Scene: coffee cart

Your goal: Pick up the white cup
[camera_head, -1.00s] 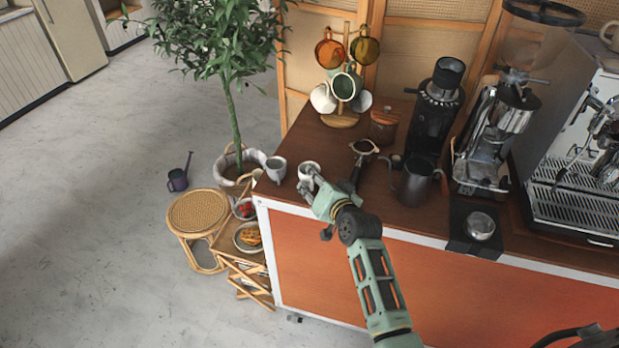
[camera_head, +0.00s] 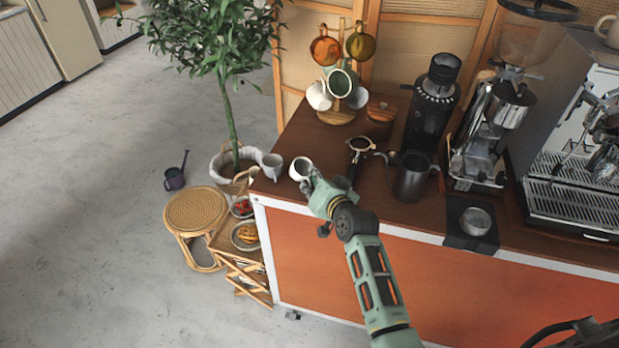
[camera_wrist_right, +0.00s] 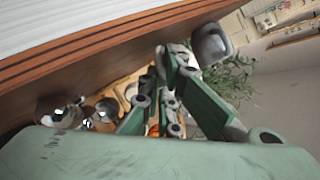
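The white cup (camera_head: 300,169) is near the front left corner of the brown counter, with its dark opening facing up. My right gripper (camera_head: 311,179) is at the cup's right side, touching it. In the right wrist view the two fingers (camera_wrist_right: 170,66) come close together at a pale part beside the cup body (camera_wrist_right: 211,45) and look shut on it. The fingers and hand hide the cup's near right side. I cannot tell if its base is clear of the counter.
A second pale cup (camera_head: 272,166) stands just left, at the counter corner. A portafilter (camera_head: 360,146) and dark pitcher (camera_head: 412,176) are to the right. A mug tree (camera_head: 338,115) stands behind. A stool (camera_head: 196,211) and plant (camera_head: 222,70) are off the left side.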

